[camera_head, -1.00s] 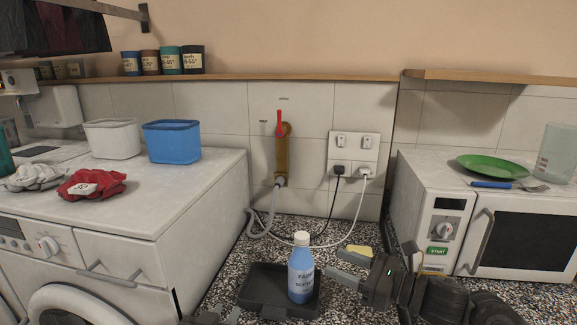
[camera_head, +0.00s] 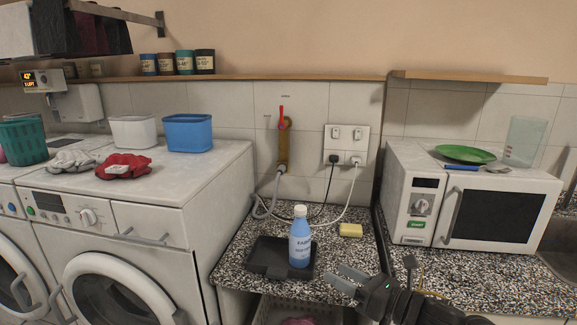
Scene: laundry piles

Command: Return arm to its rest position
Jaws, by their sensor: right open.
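My right gripper (camera_head: 346,281) is in the lower middle of the head view, at the front edge of the speckled counter. Its two fingers are apart, with nothing between them. It points left, toward the blue bottle (camera_head: 300,240) with a white cap. The bottle stands upright at the right part of a black tray (camera_head: 262,257). A clear gap shows between the fingers and the bottle. My right arm comes in from the lower right. My left gripper does not show.
A yellow sponge (camera_head: 350,230) lies on the counter (camera_head: 225,262). A microwave (camera_head: 500,215) stands to the right, with a green plate (camera_head: 465,153) on top. A washing machine (camera_head: 190,210) stands to the left with a red cloth (camera_head: 124,166). A basket (camera_head: 275,308) is below the counter.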

